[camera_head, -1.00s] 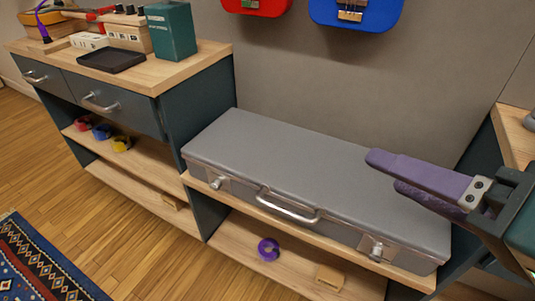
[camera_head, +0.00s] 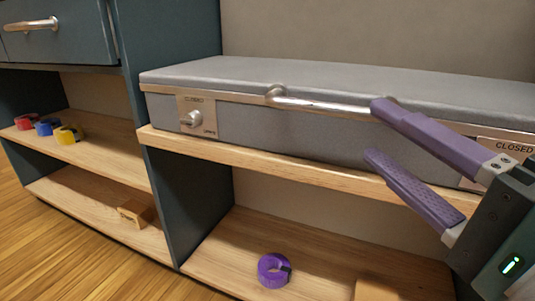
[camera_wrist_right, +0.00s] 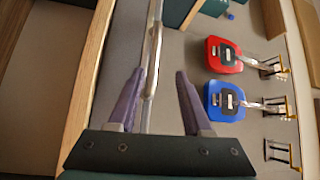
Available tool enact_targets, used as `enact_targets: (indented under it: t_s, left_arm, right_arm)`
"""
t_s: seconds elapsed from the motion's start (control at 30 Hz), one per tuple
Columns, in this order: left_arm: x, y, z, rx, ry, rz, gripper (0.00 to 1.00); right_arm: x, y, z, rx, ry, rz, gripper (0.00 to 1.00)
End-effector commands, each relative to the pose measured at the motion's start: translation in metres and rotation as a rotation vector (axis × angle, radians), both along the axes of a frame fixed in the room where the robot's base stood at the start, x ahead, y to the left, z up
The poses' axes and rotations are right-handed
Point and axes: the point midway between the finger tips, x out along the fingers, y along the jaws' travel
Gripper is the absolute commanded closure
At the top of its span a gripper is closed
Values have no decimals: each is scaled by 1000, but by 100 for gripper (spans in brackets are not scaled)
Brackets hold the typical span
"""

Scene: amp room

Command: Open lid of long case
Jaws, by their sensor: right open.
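The long grey case (camera_head: 350,85) lies flat on a wooden shelf with its lid shut. A silver bar handle (camera_head: 325,105) runs along its front edge. A latch with a round knob (camera_head: 192,119) is at the front left; a plate reading CLOSED (camera_head: 513,147) shows at the right, partly hidden by my right gripper. My right gripper (camera_head: 378,131) is open in front of the case, its upper finger overlapping the handle's right end. In the right wrist view the handle (camera_wrist_right: 153,50) passes between the purple fingers (camera_wrist_right: 160,75); contact cannot be told. My left gripper is out of view.
The shelf edge (camera_head: 300,172) runs just below the case. A purple ring-shaped item (camera_head: 273,270) lies on the lower shelf. A dark cabinet panel (camera_head: 180,35) stands at left. Red (camera_wrist_right: 224,54) and blue (camera_wrist_right: 224,101) padlock-like items are on the wall.

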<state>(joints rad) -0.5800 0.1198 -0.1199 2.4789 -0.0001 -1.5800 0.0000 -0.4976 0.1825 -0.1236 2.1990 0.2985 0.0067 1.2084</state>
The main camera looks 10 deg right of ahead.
Motion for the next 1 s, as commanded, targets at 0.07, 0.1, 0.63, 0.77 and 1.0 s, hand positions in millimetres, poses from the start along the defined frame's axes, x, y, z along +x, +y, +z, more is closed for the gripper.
enact_targets:
  t_s: [0.07,0.1,0.63,0.77,1.0]
  left_arm:
    - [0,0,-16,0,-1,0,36]
    - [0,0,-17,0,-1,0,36]
    - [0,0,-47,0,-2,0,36]
    - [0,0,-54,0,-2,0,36]
    - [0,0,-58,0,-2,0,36]
  right_arm:
    - [0,-1,-14,18,-12,-2,50]
    - [0,-1,-14,24,-16,-1,50]
    - [68,12,-4,30,-24,-3,50]
    - [84,15,-1,31,-21,-3,50]
    - [96,18,2,28,-17,-3,50]
